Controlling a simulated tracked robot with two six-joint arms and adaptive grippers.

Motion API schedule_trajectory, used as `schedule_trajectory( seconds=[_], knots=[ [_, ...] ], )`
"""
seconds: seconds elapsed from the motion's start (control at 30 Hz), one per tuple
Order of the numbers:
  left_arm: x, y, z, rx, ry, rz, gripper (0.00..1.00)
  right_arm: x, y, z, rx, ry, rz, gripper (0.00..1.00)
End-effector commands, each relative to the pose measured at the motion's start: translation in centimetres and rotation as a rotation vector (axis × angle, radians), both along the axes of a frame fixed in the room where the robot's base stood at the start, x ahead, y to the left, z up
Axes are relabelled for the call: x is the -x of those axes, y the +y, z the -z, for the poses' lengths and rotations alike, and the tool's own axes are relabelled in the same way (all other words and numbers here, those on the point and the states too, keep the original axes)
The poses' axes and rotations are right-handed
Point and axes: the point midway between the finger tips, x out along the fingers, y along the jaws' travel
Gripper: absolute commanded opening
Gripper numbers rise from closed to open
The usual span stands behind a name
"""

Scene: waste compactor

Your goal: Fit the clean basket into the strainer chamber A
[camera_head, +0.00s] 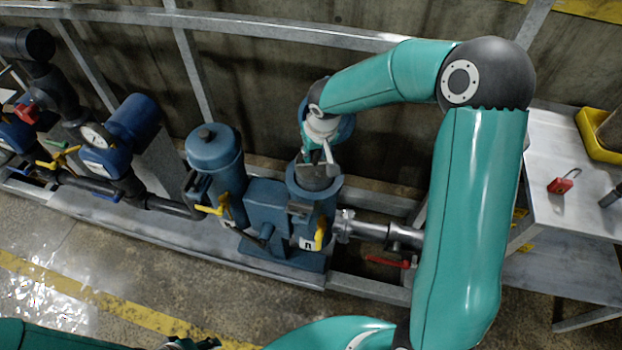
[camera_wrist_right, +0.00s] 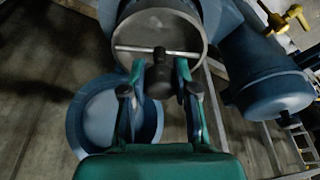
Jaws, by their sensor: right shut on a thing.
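My right gripper (camera_head: 319,158) is shut on the handle of the grey basket (camera_head: 314,180), over the open mouth of the right-hand blue strainer chamber (camera_head: 327,190). In the right wrist view the basket (camera_wrist_right: 150,28) is a round grey cup with a crossbar, and the gripper (camera_wrist_right: 160,82) holds the dark knob at its middle. The blue chamber rim shows around the basket; how deep the basket sits is hidden. A blue round lid (camera_wrist_right: 75,120) stands swung open beside the mouth. Part of my left gripper (camera_head: 190,344) shows at the bottom edge, too cut off to read.
The neighbouring chamber (camera_head: 214,150) has its lid on. Yellow handles (camera_head: 210,209) stick out in front. A pipe with a red-handled valve (camera_head: 388,262) runs right. A bench (camera_head: 560,215) at right bears a red padlock (camera_head: 563,183) and a yellow tray (camera_head: 596,142).

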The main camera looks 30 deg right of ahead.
Motion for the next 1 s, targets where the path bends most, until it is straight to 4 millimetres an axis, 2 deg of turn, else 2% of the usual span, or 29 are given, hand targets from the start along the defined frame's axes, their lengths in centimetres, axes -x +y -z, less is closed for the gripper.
schedule_trajectory(
  seconds=[0.03,0.27,0.53,0.83,0.87,1.0],
  knots=[
    [0.0,0.0,1.0,0.0,0.0,0.0,0.4,-0.1,0.0,1.2,0.001,-0.002,0.0,0.0],
    [0.0,0.0,1.5,0.0,0.0,0.0,0.4,-0.1,0.0,2.3,0.0,-0.003,0.0,0.0],
    [0.0,0.0,3.9,0.0,0.0,0.0,0.4,-0.1,-0.1,5.9,0.0,-0.003,0.002,0.0],
    [0.0,0.0,3.9,0.0,0.0,0.0,0.4,0.0,-0.2,6.1,0.001,-0.005,0.003,0.0],
    [0.0,0.0,3.9,0.0,0.0,0.0,0.4,0.0,-0.2,6.2,0.001,-0.002,0.003,0.34],
    [0.0,0.0,3.9,0.0,0.0,0.0,0.4,0.1,-0.2,6.2,0.0,-0.002,0.004,0.54]
  ],
)
